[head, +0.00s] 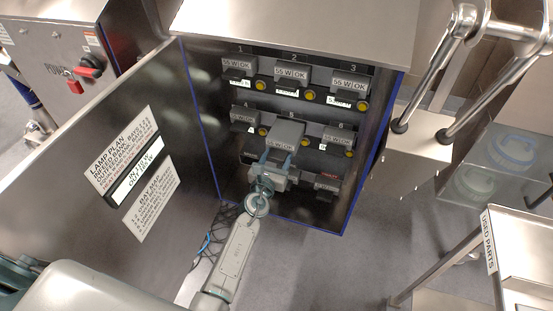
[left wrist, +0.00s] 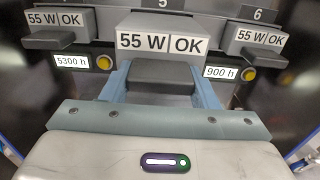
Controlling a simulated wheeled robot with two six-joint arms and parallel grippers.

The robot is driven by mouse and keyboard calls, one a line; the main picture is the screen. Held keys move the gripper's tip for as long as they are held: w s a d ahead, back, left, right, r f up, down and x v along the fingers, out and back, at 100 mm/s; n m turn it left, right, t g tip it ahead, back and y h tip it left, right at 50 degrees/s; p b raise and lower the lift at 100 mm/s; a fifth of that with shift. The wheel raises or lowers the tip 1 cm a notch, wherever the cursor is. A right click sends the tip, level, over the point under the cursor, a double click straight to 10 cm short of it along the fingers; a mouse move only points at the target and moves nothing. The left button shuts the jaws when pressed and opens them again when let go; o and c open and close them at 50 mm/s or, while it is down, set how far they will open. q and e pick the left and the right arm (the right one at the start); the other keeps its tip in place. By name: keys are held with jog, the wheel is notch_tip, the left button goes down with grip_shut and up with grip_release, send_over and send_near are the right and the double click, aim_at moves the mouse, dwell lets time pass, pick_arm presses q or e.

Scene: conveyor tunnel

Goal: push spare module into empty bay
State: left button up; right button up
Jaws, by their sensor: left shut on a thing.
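The spare module (head: 286,132), a grey block labelled 55 W OK, is at bay 5 in the middle of the open cabinet and sticks out further than the modules beside it. It also shows in the left wrist view (left wrist: 162,40), roughly level, under the number 5. My left gripper (head: 274,163) is shut on the module's front handle, with a blue-grey finger on each side of it; the left wrist view shows the gripper (left wrist: 163,88) close up. How deep the module's back end sits in the bay is hidden. My right gripper is not in view.
Modules labelled 55 W OK sit at bays 1, 2, 3, 4 (head: 243,115) and 6 (head: 338,133), with yellow knobs. A lower row (head: 328,185) is partly hidden. The open door (head: 110,150) stands left; a used parts cart (head: 520,255) stands right.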

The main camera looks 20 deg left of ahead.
aim_at(285, 141)
pick_arm(q)
jog(key=shift+w+r, duration=0.1)
jog(key=shift+w, duration=1.35)
jog(key=shift+w+d+b, duration=0.1)
jog(key=shift+w+b, duration=0.75)
jog(key=shift+w, duration=1.9)
jog(key=o, duration=1.6)
jog(key=shift+s, duration=0.1)
